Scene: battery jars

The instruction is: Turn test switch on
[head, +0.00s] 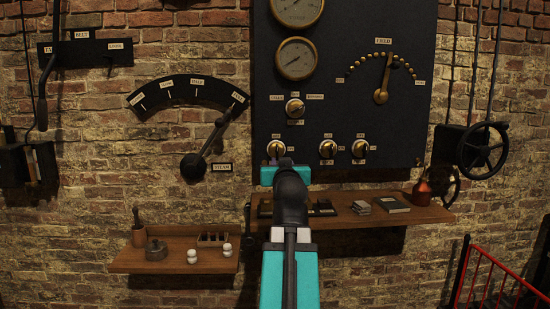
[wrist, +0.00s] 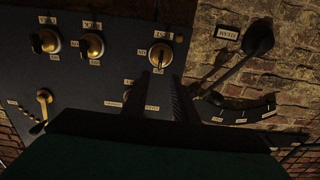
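The test switch (wrist: 160,55) is a round brass knob with a dark handle, low on the dark panel. It sits just beyond my gripper's tips in the wrist view, under a small label too blurred to read with certainty. In the head view I take it to be the left knob (head: 276,149) of the lower row. My gripper (wrist: 162,80) has its two dark fingers apart, with the knob lined up with the gap and nothing visible between them. In the head view my gripper's teal body is just below the knob and its fingertips are hidden. I cannot tell the handle's setting.
Two similar knobs (head: 327,149) (head: 360,149) are to the right on the panel (head: 345,100). A long steam lever (head: 210,145) is on the brick wall to the left. A wooden shelf (head: 430,214) with small objects is below the panel.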

